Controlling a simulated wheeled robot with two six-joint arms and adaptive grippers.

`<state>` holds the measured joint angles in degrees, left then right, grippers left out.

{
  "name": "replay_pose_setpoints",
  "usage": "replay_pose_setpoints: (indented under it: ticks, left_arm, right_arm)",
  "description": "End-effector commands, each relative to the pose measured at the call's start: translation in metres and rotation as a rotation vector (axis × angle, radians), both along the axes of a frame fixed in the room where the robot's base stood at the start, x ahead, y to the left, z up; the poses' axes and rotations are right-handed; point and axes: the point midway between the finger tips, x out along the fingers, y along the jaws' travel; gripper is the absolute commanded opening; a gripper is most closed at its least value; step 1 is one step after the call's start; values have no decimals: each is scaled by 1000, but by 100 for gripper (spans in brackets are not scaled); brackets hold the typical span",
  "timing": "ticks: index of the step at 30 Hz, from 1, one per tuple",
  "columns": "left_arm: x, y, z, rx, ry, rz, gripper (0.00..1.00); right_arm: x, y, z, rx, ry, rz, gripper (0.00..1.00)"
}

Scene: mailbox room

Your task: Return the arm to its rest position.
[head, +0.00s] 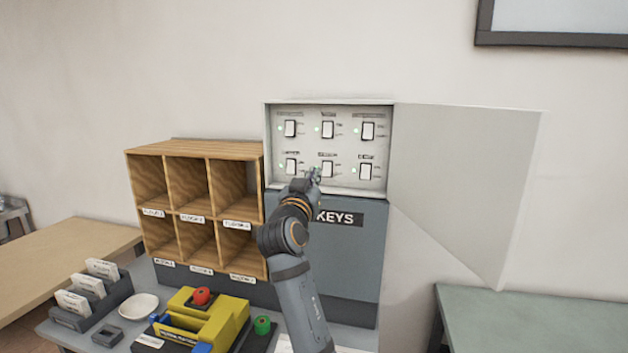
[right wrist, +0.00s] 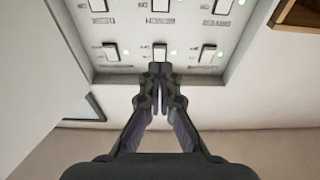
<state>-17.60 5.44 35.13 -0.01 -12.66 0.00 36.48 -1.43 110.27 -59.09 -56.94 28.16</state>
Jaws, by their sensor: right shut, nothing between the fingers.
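My right gripper (head: 316,174) is shut and empty in front of the lower row of a switch panel (head: 347,146). The panel holds several white rocker switches with small green lights, in two rows. In the right wrist view the closed fingertips (right wrist: 159,72) overlap the bottom of the middle switch (right wrist: 160,52) of the row nearest them; I cannot tell whether they touch it. My right arm (head: 291,245) reaches up from below and covers part of the KEYS label (head: 341,219). My left gripper is not in view.
The panel's grey door (head: 462,180) stands open to the right. A wooden pigeonhole rack (head: 208,148) stands left of the panel. Below are a yellow device (head: 222,322) with a red knob, a green knob (head: 262,325), a white dish (head: 138,306) and a card holder (head: 112,290). A green table (head: 530,310) is at right.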

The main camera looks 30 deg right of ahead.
Motion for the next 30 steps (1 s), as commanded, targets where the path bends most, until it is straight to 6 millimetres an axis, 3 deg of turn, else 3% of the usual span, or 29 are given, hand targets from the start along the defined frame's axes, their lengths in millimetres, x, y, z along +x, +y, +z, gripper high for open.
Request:
replay_pose_setpoints:
  ticks: [9,17,19,20,23,26,30]
  left_arm:
    - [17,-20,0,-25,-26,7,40]
    - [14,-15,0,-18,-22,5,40]
    - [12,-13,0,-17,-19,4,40]
    - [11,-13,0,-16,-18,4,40]
    - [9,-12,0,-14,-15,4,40]
    - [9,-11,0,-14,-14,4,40]
    - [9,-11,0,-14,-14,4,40]
  right_arm:
    - [0,0,0,0,0,1,0]
    - [0,0,-1,1,2,1,0]
    - [0,0,-13,10,26,8,0]
    - [0,0,-24,19,47,13,0]
    - [-4,2,-86,65,174,50,0]
    - [-21,9,-172,133,365,113,0]
    - [-69,30,-285,226,654,223,0]
